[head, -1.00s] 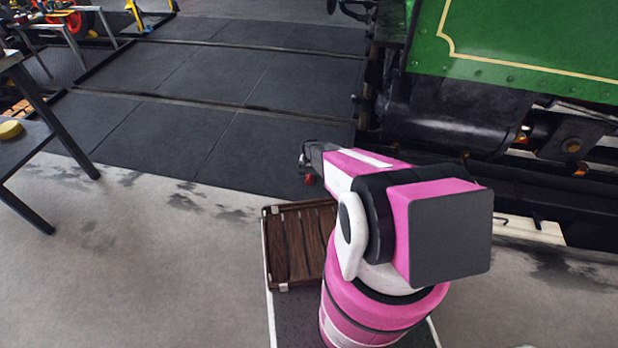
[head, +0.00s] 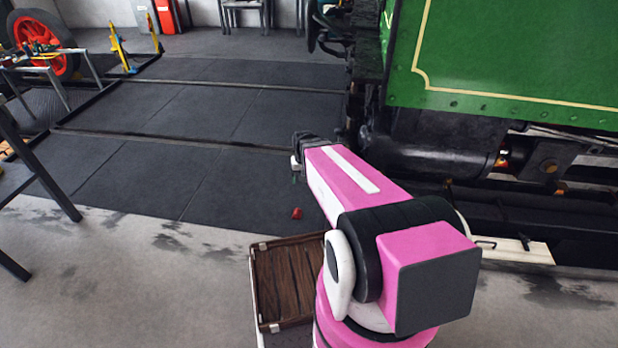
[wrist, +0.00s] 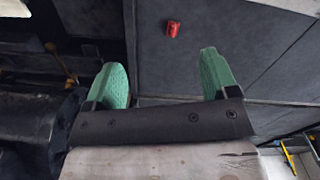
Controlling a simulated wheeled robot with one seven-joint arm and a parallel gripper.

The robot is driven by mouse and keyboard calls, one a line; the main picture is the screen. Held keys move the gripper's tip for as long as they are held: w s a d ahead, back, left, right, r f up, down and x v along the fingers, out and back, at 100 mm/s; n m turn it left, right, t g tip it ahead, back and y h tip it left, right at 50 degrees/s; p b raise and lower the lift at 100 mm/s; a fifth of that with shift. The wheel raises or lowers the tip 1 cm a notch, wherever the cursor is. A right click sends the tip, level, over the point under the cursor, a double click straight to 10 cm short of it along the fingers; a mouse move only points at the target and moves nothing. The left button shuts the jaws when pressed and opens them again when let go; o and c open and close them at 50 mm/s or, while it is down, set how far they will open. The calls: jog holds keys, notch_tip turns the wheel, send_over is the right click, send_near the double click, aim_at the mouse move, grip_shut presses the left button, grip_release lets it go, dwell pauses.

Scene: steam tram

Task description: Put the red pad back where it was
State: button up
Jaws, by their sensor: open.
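The red pad (head: 297,213) is a small red piece that lies on the dark floor mats, beyond the wooden tray in the head view. It also shows in the wrist view (wrist: 173,28), past the fingertips and between their lines. My gripper (head: 296,172) is open and empty, with green fingers that show apart in the wrist view (wrist: 160,76). It hangs above the mats, apart from the pad. In the head view my arm hides most of the gripper, and the pad's underside cannot be seen.
A wooden tray (head: 291,282) stands in front of my arm and looks empty. The green steam tram (head: 520,55) with black running gear blocks the right side. A dark table frame (head: 38,165) stands at left. The mats (head: 225,185) between are mostly clear.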

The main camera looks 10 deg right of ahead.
jog(key=s+r+n, duration=0.1)
jog(key=s+r, duration=0.6)
jog(key=s, duration=0.1)
jog(key=shift+r, duration=0.25)
